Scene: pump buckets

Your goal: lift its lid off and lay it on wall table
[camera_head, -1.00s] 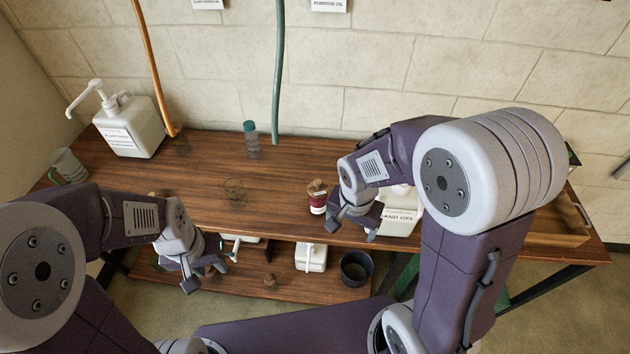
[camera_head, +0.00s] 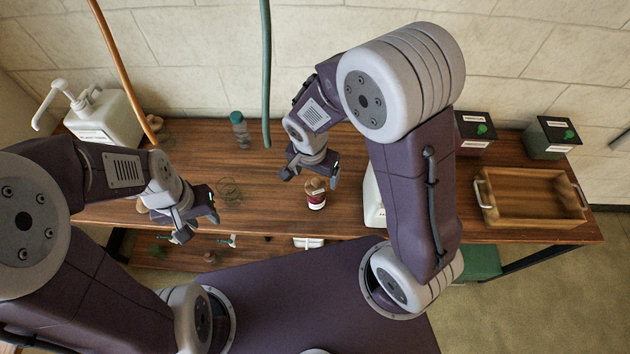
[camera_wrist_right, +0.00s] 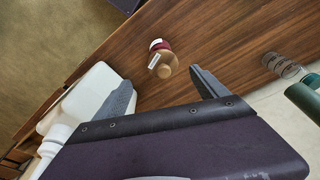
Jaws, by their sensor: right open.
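A small dark red jar (camera_head: 316,201) with a white label and a brown lid (camera_head: 315,184) stands upright on the wooden wall table (camera_head: 270,200). The lid sits on the jar. My right gripper (camera_head: 309,176) is open and empty, above and slightly behind the jar in the head view. In the right wrist view the jar (camera_wrist_right: 157,45) and its lid (camera_wrist_right: 164,68) show beyond the gap between the open fingers (camera_wrist_right: 163,88), apart from them. My left gripper (camera_head: 197,228) has its fingers apart and holds nothing visible, near the table's front edge.
A white pump bucket (camera_head: 105,120) stands at the back left. A white container (camera_head: 374,198), partly hidden by my right arm, is right of the jar. A green-capped bottle (camera_head: 240,130), two dark boxes (camera_head: 474,132) and (camera_head: 549,138), and a wooden tray (camera_head: 530,195) also occupy the table.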

